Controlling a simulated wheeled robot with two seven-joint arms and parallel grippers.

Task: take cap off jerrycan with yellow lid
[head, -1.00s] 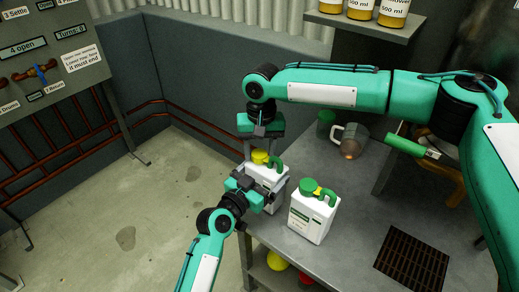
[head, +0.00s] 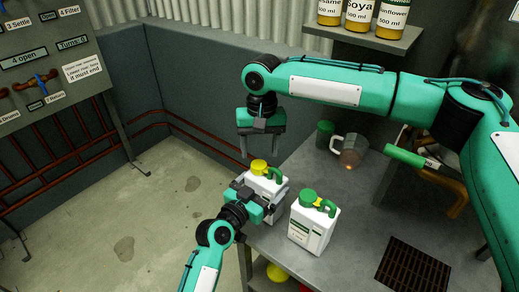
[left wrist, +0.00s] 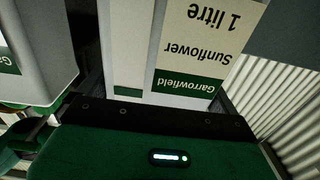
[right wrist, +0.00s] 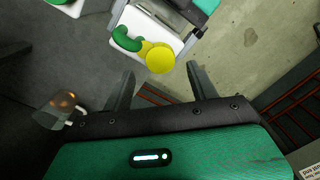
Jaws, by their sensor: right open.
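The white jerrycan with the yellow lid (head: 259,166) stands at the table's left edge; it has a green handle. Its yellow lid shows from above in the right wrist view (right wrist: 160,60) and appears to be on the can. My left gripper (head: 262,199) is shut on the can's body from the side; the left wrist view shows its "Sunflower 1 litre" label (left wrist: 200,40) up close. My right gripper (head: 262,152) is open and empty, pointing down above the lid, with its fingertips clear of it.
A second white jerrycan (head: 312,226) with a green lid stands just to the right. A glass jug (head: 350,150) and a dark green container (head: 325,133) stand behind. A dark grate (head: 413,265) is at the front right. Bottles (head: 360,14) stand on a shelf above.

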